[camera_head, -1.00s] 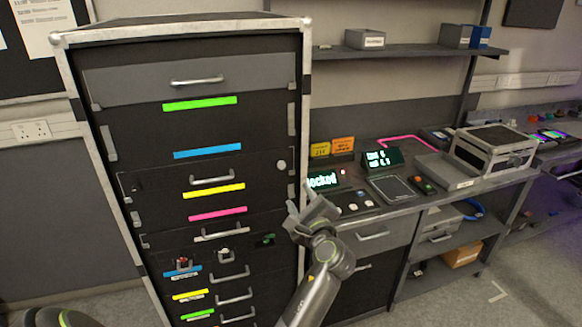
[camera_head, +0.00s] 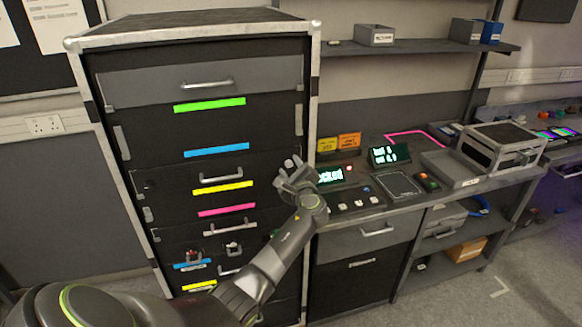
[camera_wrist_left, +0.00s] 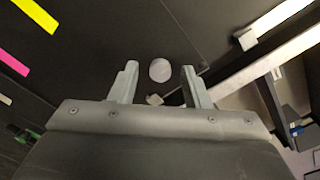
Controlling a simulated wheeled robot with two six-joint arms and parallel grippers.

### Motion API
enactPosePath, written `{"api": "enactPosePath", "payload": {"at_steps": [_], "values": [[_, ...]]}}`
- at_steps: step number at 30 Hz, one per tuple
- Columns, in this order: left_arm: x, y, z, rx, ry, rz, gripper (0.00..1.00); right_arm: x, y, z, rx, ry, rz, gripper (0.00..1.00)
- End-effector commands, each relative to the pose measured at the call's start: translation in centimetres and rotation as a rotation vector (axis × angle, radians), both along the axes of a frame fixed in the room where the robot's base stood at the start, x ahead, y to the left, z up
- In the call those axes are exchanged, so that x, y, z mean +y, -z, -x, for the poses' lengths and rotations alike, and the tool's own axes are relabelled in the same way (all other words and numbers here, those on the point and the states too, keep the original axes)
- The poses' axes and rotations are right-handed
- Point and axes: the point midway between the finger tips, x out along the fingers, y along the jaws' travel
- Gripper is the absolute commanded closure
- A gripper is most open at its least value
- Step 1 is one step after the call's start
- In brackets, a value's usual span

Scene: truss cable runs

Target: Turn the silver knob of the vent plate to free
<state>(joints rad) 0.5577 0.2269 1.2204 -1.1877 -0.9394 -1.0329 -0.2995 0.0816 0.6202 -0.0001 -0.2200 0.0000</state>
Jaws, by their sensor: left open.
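The silver knob (camera_wrist_left: 160,70) is a pale round disc on a dark panel. In the left wrist view it shows between the two fingertips of my left gripper (camera_wrist_left: 158,84), apart from both. The gripper is open and empty. In the head view my left gripper (camera_head: 292,168) is at the right side of the cabinet front and covers most or all of the knob. The dark panel that carries the knob, seemingly the vent plate (camera_head: 165,194), has a handle in its middle. I cannot read any mark for the knob's position.
The tall cabinet (camera_head: 313,90) has a pale metal frame, whose right post runs close beside my gripper. Coloured strips and several handles cover its front. To the right is a bench with a lit display (camera_head: 331,175), partly hidden, and a grey tray (camera_head: 452,168).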

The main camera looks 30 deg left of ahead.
Motion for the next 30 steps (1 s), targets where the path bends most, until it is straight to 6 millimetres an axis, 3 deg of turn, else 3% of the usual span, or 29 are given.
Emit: {"api": "enactPosePath", "payload": {"at_steps": [10,20,30], "values": [[0.19,-0.01,-0.19,0.0,0.001,0.001,0.57,-0.01,-0.05,0.01,0.0,0.0,0.0,0.57],[0.17,-0.01,-0.17,0.0,0.001,0.001,1.0,0.02,-0.05,0.01,0.0,0.0,0.0,0.57],[0.17,0.23,-0.17,-0.036,0.001,0.032,1.0,0.05,0.81,0.02,0.0,0.0,-0.001,0.57]]}}
